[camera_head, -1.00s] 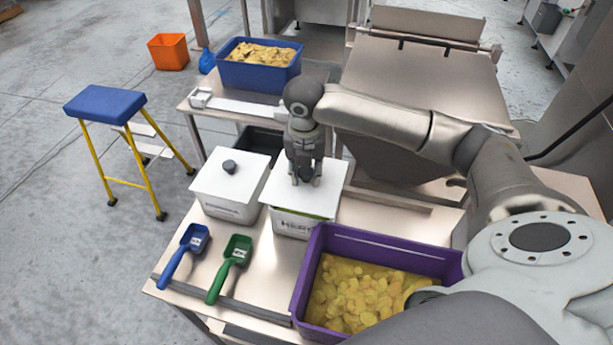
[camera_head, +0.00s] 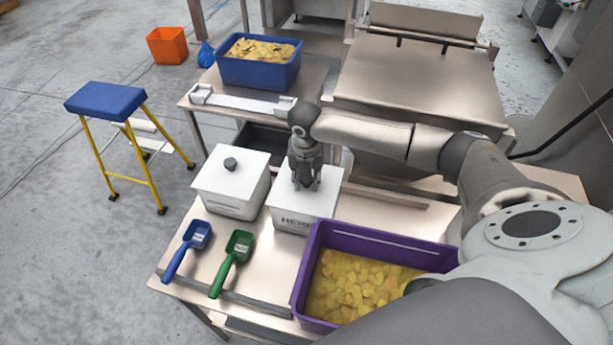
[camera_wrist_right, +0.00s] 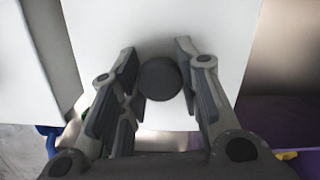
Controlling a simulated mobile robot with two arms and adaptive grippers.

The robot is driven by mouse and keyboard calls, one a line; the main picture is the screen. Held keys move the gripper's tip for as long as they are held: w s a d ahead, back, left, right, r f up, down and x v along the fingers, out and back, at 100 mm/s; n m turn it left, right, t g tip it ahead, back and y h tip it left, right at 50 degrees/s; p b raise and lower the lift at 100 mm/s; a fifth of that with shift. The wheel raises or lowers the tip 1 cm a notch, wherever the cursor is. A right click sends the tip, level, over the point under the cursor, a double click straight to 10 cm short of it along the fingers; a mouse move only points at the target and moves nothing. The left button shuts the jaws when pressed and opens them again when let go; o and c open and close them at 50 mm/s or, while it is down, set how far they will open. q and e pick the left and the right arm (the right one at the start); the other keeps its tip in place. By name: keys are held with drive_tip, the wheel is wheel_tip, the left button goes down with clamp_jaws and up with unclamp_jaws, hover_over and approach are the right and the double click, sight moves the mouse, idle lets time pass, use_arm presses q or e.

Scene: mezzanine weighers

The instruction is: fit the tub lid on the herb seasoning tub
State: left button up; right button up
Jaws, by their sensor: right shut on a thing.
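The herb seasoning tub (camera_head: 292,221) is a white box with dark lettering on the bench, right of another white lidded tub. The white square tub lid (camera_head: 326,190) lies over its top and looks level with the rim. I see no clear gap at the front, but the far edges are hidden. My right gripper (camera_head: 306,184) points down at the lid's middle. In the right wrist view its fingers (camera_wrist_right: 160,66) are shut on the lid's round dark knob (camera_wrist_right: 160,80). My left gripper is not in view.
The other lidded tub (camera_head: 231,185) stands close on the left. A blue scoop (camera_head: 186,251) and a green scoop (camera_head: 232,262) lie in front. A purple crate (camera_head: 300,285) of yellow pieces stands right of them. A blue crate (camera_head: 258,73) stands farther back.

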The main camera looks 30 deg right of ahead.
sight(306, 182)
drive_tip(key=o, duration=1.1)
drive_tip(key=shift+f, duration=0.1)
drive_tip(key=shift+o, duration=0.2)
wheel_tip(306, 182, up, 12)
drive_tip(key=s+b, duration=0.1)
drive_tip(key=b, duration=0.1)
drive_tip(key=shift+a, duration=0.45)
drive_tip(key=shift+s, duration=0.1)
